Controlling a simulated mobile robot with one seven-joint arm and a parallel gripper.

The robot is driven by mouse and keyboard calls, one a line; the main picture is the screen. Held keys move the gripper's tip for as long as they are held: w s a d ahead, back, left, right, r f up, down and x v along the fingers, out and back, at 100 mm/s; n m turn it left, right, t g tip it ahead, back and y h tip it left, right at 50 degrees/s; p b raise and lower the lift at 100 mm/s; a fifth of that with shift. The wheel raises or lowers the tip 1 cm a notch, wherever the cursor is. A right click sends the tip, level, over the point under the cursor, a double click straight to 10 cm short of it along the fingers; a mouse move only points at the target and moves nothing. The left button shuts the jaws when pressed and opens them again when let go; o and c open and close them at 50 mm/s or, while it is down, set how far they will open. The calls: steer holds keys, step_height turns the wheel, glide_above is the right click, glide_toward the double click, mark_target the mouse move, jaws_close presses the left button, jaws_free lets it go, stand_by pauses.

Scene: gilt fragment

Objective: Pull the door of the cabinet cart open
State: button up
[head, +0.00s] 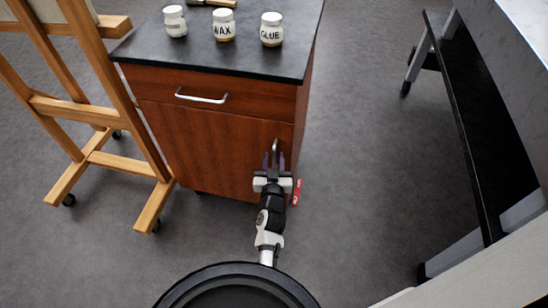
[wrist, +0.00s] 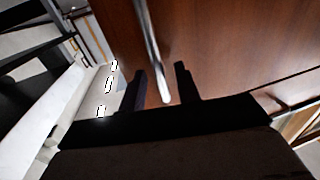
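The cabinet cart (head: 205,130) has red-brown wood and a dark top. Its door (head: 200,152) is below a drawer and looks closed. The door's upright metal handle (head: 276,147) is near the door's right edge. My gripper (head: 274,160) is in front of the door at this handle, fingers pointing toward the door. In the wrist view, my gripper's two dark fingers (wrist: 162,85) are apart, and the lower end of the handle (wrist: 155,60) shows between them. I see no clear contact between fingers and handle.
Jars (head: 223,26) stand on the cart top. A drawer with a horizontal handle (head: 202,98) is above the door. A wooden easel (head: 110,110) stands close to the cart's left side. A table with a dark lower shelf (head: 475,130) is at the right. Grey floor (head: 370,130) between is clear.

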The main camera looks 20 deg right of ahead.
steer(key=shift+c, duration=0.2)
jaws_close()
steer(key=shift+a+r+p, duration=0.1)
steer(key=shift+p, duration=0.2)
